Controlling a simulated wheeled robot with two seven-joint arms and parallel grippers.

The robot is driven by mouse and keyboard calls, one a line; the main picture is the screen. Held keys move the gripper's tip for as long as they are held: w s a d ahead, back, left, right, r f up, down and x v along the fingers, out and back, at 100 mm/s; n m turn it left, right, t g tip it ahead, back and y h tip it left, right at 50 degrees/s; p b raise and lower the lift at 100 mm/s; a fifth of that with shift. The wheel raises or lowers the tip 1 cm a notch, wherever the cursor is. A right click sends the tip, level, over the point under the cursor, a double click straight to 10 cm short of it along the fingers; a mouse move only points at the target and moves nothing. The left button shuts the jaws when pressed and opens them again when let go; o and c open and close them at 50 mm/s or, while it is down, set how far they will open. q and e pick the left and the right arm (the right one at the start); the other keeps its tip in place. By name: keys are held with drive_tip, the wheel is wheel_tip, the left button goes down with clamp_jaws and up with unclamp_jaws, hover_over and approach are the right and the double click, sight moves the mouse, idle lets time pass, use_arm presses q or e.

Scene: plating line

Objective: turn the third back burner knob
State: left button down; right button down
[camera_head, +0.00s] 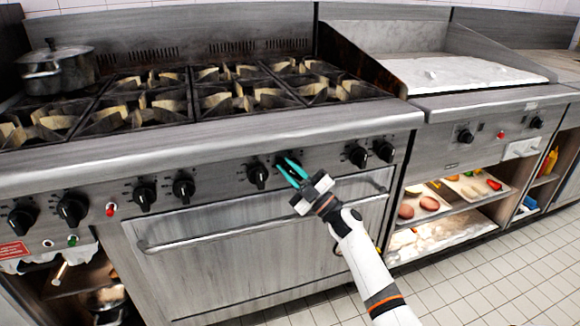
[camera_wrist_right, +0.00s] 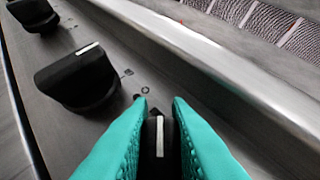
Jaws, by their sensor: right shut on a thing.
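A row of black control knobs runs along the front panel of the steel range (camera_head: 220,165). My right gripper (camera_head: 286,164), with teal fingers, is at the sixth knob from the left, the right-hand knob of the third pair. In the right wrist view its fingers (camera_wrist_right: 160,110) are closed around this black knob (camera_wrist_right: 159,150), one on each side. The knob's white mark points roughly up in that view. In the head view the fingers largely cover the knob. My left gripper is in neither view.
Neighbouring knobs (camera_head: 257,176) (camera_head: 358,156) stand on either side. The oven door handle (camera_head: 200,234) runs below the panel. Burner grates (camera_head: 235,95) and a lidded pot (camera_head: 57,70) are on top. A flat griddle (camera_head: 460,72) and food shelves (camera_head: 455,206) are at the right.

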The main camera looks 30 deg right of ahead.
drive_tip(key=shift+d+f, duration=0.1)
drive_tip(key=shift+f, duration=0.05)
drive_tip(key=c, duration=1.3)
unclamp_jaws()
drive_tip(key=shift+w, duration=0.1)
drive_tip(key=shift+c, duration=0.2)
drive_tip(key=v, duration=1.2)
